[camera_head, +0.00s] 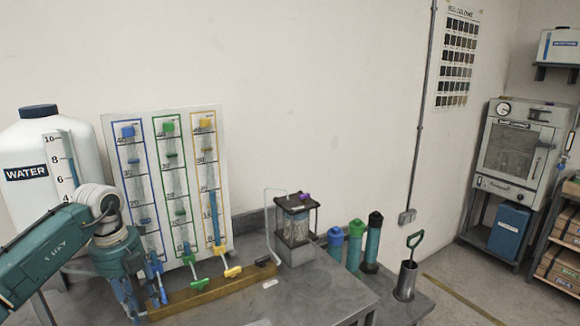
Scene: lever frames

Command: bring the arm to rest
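My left arm (48,250) comes in from the left, teal with a pale wrist joint. My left gripper (132,300) points down at the left end of a wooden bar, beside the blue lever (157,280). The fingers are small and partly cut off by view and angle; I cannot tell whether they are open or touch the lever. A white board (107,128) carries three framed scales: blue, green and yellow. Below it are the green lever (192,263) and the yellow lever (228,270). My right gripper is not in view.
A white water tank (25,145) stands behind my arm. On the grey bench (310,290) is a caged glass jar (296,220). Capped tubes (356,243) and a metal cylinder with a green handle (405,280) stand to its right. An oven (515,150) and shelves are farther right.

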